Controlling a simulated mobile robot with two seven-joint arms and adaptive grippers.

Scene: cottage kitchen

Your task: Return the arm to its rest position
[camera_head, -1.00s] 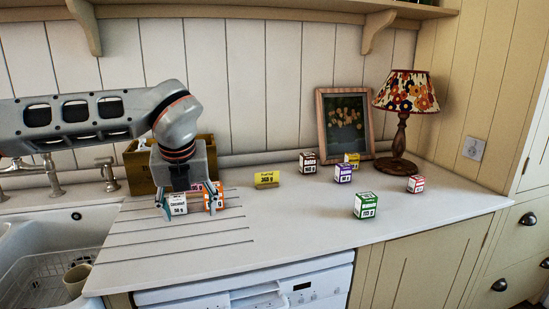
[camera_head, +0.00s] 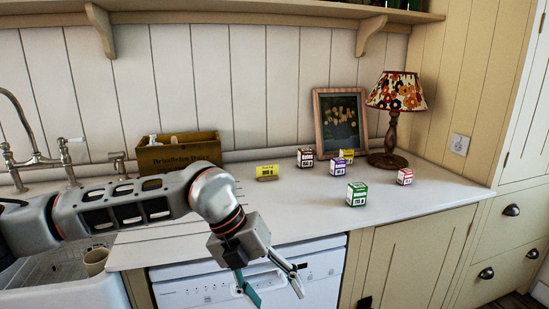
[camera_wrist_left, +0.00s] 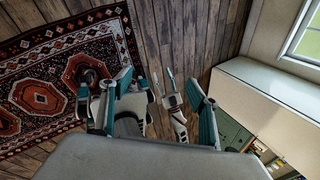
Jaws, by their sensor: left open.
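My left arm comes in from the left in the head view. Its gripper (camera_head: 275,289) hangs in front of the counter edge, before the white dishwasher (camera_head: 190,289). The fingers are spread apart with nothing between them, pointing down. In the left wrist view the open fingers (camera_wrist_left: 158,92) show over the floor, with parts of my own body beyond them. My right gripper is not seen in the head view.
The counter (camera_head: 315,215) holds a yellow block (camera_head: 267,172), a green-and-white box (camera_head: 356,194), several other small boxes, a lamp (camera_head: 393,120) and a picture frame (camera_head: 318,125). A wooden crate (camera_head: 185,150) stands behind my arm. A patterned rug (camera_wrist_left: 45,95) lies on the floor.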

